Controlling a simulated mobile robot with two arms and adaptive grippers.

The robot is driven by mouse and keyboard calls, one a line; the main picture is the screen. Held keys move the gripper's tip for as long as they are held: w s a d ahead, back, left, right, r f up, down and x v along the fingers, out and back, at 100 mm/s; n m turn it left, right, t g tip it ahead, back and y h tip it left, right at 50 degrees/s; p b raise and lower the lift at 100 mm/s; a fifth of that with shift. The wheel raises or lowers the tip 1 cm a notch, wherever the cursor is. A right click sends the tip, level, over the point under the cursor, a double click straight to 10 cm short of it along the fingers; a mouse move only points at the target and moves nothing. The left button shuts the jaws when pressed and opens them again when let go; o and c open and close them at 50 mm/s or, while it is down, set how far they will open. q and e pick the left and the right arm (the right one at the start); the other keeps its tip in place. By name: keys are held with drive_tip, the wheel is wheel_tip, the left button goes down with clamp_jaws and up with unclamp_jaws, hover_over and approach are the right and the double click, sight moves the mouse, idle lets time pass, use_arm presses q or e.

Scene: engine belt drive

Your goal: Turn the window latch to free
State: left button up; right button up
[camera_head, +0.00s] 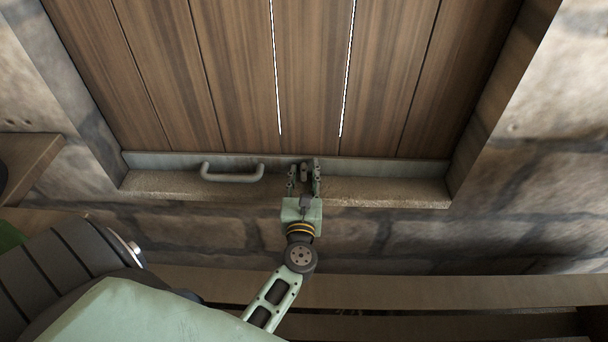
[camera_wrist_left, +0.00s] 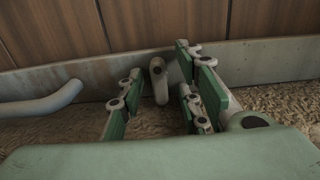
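The window is a wooden plank panel (camera_head: 230,80) with a grey metal rail (camera_head: 400,170) along its bottom edge. The latch (camera_wrist_left: 158,82) is a small grey lever on this rail, hanging roughly straight down with a round dark-centred end at its top. It also shows in the head view (camera_head: 304,174), small and partly hidden by my gripper. My left gripper (camera_head: 304,168) reaches it from below. In the left wrist view its green-padded fingers (camera_wrist_left: 164,88) are open, one each side of the latch, with visible gaps. My right gripper is not in view.
A grey bar handle (camera_head: 232,177) sticks out from the rail left of the latch. A rough stone sill (camera_head: 385,192) lies just below the rail. Stone walls flank the recess. A wooden ledge (camera_head: 440,291) runs across below, and a wooden board (camera_head: 30,160) is at the left.

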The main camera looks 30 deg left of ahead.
use_arm(q)
drive_tip(key=v, duration=1.2)
drive_tip(key=shift+f, duration=0.1)
